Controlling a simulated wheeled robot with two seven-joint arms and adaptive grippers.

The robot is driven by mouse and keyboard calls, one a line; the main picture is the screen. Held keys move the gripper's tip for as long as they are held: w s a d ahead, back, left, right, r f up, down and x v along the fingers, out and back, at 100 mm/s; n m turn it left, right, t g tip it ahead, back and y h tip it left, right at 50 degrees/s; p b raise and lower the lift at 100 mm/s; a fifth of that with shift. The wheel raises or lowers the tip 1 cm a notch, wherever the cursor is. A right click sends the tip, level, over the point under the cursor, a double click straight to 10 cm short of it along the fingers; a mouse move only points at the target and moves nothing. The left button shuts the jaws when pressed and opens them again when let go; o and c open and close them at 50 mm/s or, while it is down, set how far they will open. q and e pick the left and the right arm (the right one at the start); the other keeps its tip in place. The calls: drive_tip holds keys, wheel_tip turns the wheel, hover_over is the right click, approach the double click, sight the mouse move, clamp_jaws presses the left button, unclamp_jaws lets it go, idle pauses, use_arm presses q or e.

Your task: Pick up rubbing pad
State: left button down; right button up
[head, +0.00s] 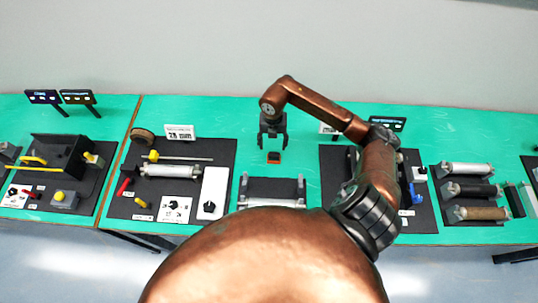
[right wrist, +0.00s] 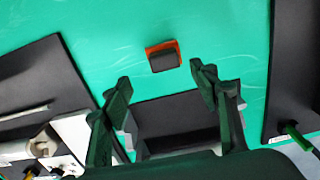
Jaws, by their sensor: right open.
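The rubbing pad (head: 274,158) is a small block with a dark top and an orange edge, lying on the green table. In the right wrist view the pad (right wrist: 163,56) lies beyond the fingertips, roughly centred between them. My right gripper (head: 272,139) points down above and just behind the pad in the head view. Its two fingers (right wrist: 160,80) are apart with nothing between them. I cannot tell from these views how high it is above the table. My left gripper does not show.
A small conveyor (head: 272,190) stands in front of the pad. Dark mats with rollers and tools lie left (head: 222,151) and right (head: 327,191). A small sign (head: 180,132) stands at the back left. Bare green table surrounds the pad.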

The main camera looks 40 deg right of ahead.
sight(274, 154)
drive_tip(key=shift+w+f, duration=0.1)
drive_tip(key=shift+f, duration=0.75)
drive_tip(key=shift+s+d+f+p, duration=0.1)
drive_tip(key=shift+s+f+p, duration=0.1)
drive_tip(key=shift+f, duration=0.9)
drive_tip(key=shift+s+f+p, duration=0.1)
drive_tip(key=shift+f+p, duration=0.1)
drive_tip(key=shift+f, duration=0.9)
drive_tip(key=shift+s+d+f+p, duration=0.1)
drive_tip(key=shift+s+f+p, duration=0.1)
drive_tip(key=shift+f, duration=0.9)
drive_tip(key=c, duration=1.3)
